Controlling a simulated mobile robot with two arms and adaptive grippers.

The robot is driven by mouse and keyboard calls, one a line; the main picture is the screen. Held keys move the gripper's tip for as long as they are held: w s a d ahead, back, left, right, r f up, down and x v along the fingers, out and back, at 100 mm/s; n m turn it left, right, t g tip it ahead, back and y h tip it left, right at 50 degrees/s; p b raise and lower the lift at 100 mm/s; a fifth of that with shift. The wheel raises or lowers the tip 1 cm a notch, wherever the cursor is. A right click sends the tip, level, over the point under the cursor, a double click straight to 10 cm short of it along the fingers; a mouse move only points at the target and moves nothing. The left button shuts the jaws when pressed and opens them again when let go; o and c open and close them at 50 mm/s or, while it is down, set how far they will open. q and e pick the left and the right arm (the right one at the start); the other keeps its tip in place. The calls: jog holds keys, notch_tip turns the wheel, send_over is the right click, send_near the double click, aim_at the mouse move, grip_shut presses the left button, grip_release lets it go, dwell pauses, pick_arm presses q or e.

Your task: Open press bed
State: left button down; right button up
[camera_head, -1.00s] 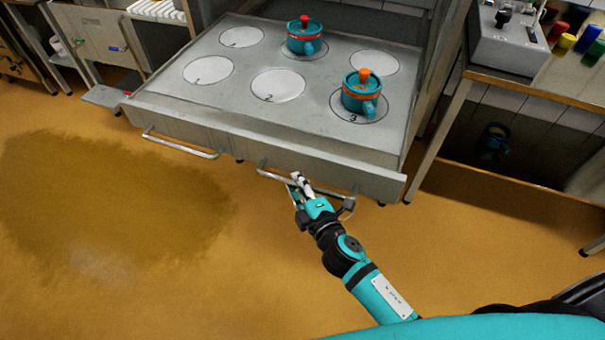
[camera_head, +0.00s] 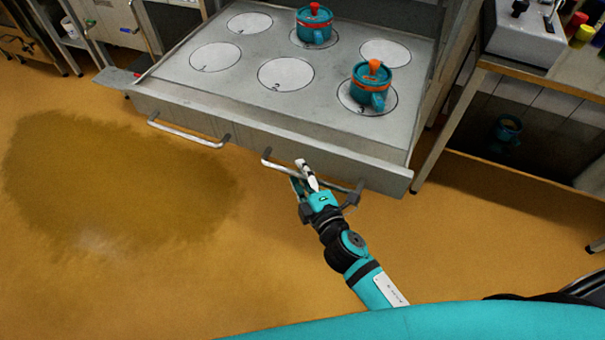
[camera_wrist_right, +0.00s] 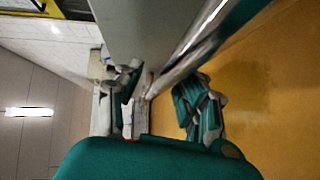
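The press bed (camera_head: 235,100) is a grey, drawer-like plate with numbered white discs, standing out from its frame. Its front panel has two bar handles. My right gripper (camera_head: 303,177) is at the right handle (camera_head: 337,187) in the head view, with its fingers around the bar. In the right wrist view, my right gripper (camera_wrist_right: 160,95) has a finger on each side, with the handle bar (camera_wrist_right: 195,65) running between them. I cannot tell whether they clamp it. The left handle (camera_head: 188,135) is free. My left gripper is not in view.
Two teal moulds with orange-red knobs stand on the bed, one at the back (camera_head: 314,27) and one at the right (camera_head: 369,90). A side table (camera_head: 530,81) is at the right. The floor (camera_head: 190,285) before the bed is clear, with a dark stain.

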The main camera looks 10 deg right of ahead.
jog(key=shift+s+d+f, duration=0.1)
jog(key=shift+s, duration=0.2)
jog(key=v, duration=1.1)
jog(key=shift+s, duration=0.25)
jog(key=s+d+f+m+g+h, duration=0.1)
jog(key=s+f+m+g, duration=0.25)
jog(key=f, duration=1.05)
jog(key=s+d+f+m+g+h, duration=0.1)
jog(key=s+d+f+m+g, duration=0.2)
jog(key=f, duration=1.2)
jog(key=s+d+f+m+g, duration=0.4)
jog(key=s+f+m, duration=0.1)
jog(key=s+f, duration=0.4)
jog(key=s+d+f+m+g+h, duration=0.1)
jog(key=s+d+f+m+g, duration=0.3)
jog(key=s+f, duration=0.5)
jog(key=s+m, duration=0.1)
jog(key=s, duration=0.4)
jog(key=shift+s, duration=0.35)
